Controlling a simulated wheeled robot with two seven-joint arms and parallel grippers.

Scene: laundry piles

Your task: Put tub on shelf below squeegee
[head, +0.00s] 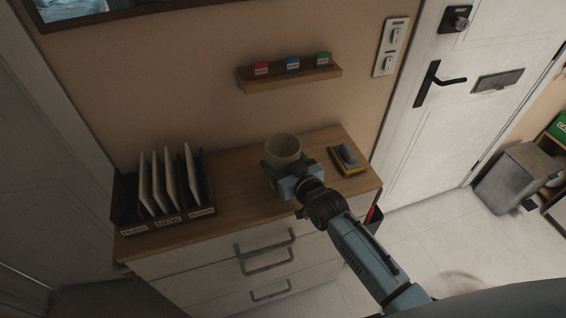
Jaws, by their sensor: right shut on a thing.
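A beige, round, open-topped tub (283,147) is above the middle of the wooden dresser top. My right gripper (282,168) is shut on the tub from its near side, and its fingers partly cover the tub's lower part. I cannot tell whether the tub's base touches the dresser top. A small wall shelf (290,80) is above and behind, with red, blue and green small blocks on it. I cannot make out a squeegee for certain. My left gripper is not in view.
A dark holder (128,197) with upright white folders stands at the dresser's left. A yellow and dark object (348,159) lies at its right. A switch plate (391,46) and a white door (440,120) are to the right. A grey bin (513,178) stands on the floor.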

